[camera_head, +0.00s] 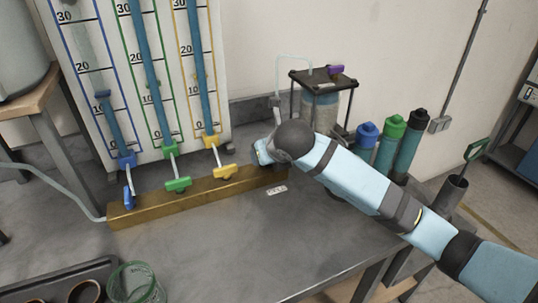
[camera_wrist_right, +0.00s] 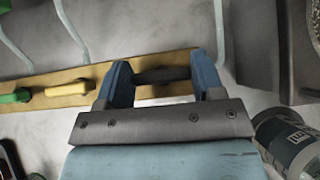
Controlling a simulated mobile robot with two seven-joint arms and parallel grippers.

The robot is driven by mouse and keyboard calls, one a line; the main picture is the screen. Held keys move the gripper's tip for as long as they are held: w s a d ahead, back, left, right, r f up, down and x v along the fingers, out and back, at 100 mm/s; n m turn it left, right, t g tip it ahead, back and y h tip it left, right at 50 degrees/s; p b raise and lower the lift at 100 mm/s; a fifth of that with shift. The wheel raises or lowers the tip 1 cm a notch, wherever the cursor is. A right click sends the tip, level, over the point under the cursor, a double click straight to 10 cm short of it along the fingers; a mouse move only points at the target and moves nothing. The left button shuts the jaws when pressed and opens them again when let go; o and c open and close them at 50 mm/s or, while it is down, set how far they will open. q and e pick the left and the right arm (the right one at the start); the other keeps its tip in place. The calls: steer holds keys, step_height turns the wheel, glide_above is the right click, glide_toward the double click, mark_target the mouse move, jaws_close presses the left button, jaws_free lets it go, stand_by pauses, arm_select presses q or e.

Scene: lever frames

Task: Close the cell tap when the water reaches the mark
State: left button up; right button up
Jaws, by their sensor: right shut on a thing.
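My right gripper (camera_head: 262,152) is at the right end of the brass manifold bar (camera_head: 200,195). In the right wrist view its blue fingers (camera_wrist_right: 160,77) are shut on a dark tap handle (camera_wrist_right: 162,75), which lies crosswise between them over the bar. In the head view the gripper hides that handle. The cell (camera_head: 318,112), a clear cylinder with sandy-looking filling under a dark top plate, stands behind the wrist. The wrist covers part of it, and I cannot make out a water level or mark on it. My left gripper is not in view.
Three gauge tubes stand on a board (camera_head: 228,100); water is lower in the blue-framed tube. Blue (camera_head: 128,197), green (camera_head: 178,184) and yellow (camera_head: 222,172) taps sit along the bar. Capped bottles (camera_head: 388,145) stand at right. A glass jar (camera_head: 135,283) and tray (camera_head: 60,275) are at front left.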

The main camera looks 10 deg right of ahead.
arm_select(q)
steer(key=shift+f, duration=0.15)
arm_select(e)
steer(key=o, duration=0.9)
arm_select(q)
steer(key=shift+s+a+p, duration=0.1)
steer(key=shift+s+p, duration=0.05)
steer(key=shift+p, duration=0.35)
arm_select(e)
steer(key=v, duration=1.3)
steer(key=shift+s+r, duration=0.3)
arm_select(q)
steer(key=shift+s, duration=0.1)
arm_select(e)
steer(key=shift+s, duration=0.1)
